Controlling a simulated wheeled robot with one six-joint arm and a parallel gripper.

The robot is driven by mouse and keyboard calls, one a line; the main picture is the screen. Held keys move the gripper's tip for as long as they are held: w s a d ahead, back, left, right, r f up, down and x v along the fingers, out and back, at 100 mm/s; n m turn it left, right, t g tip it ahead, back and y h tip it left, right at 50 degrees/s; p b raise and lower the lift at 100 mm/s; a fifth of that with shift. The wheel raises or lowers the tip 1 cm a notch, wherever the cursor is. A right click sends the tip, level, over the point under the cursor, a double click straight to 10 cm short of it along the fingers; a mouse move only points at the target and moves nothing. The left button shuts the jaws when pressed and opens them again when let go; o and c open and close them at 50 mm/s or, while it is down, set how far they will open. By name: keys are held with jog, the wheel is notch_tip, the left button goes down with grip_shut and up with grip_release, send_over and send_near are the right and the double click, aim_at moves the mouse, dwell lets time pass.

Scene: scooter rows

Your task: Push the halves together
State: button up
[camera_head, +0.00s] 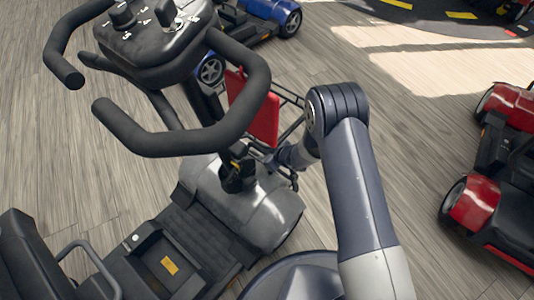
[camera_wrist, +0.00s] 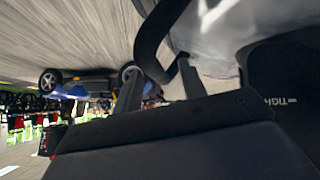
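A grey and black mobility scooter fills the left of the head view. Its front half has a rounded grey cowl (camera_head: 255,205) and a tiller with black handlebars (camera_head: 190,140). Toward the lower left are a black deck part with a yellow label (camera_head: 170,266) and the black seat (camera_head: 30,255). I cannot tell whether the halves touch. My gripper (camera_wrist: 160,85) is at the front of the scooter, partly hidden in the head view. In the wrist view its two fingers stand apart, with a curved black bar (camera_wrist: 150,45) beside and between them; I cannot tell contact.
A red panel (camera_head: 262,110) sits by the front basket. A blue scooter (camera_head: 265,12) stands behind and a red scooter (camera_head: 475,205) at the right. Wood-look floor (camera_head: 400,140) is free between my arm and the red scooter.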

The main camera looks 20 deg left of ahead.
jog(key=shift+s+d+r, duration=0.1)
jog(key=shift+d+r, duration=0.15)
jog(key=shift+r, duration=0.15)
jog(key=p+v, duration=0.3)
jog(key=v, duration=0.6)
jog(key=shift+s+d+r+p, duration=0.15)
jog(key=shift+s+d+p, duration=0.05)
jog(key=shift+d+p, duration=0.15)
jog(key=b+x, duration=0.4)
jog(key=x, duration=0.7)
jog(key=shift+w+d+r, duration=0.1)
jog(key=shift+w+r, duration=0.05)
jog(key=shift+w, duration=0.15)
jog(key=shift+w+d, duration=0.2)
jog(key=shift+w, duration=0.25)
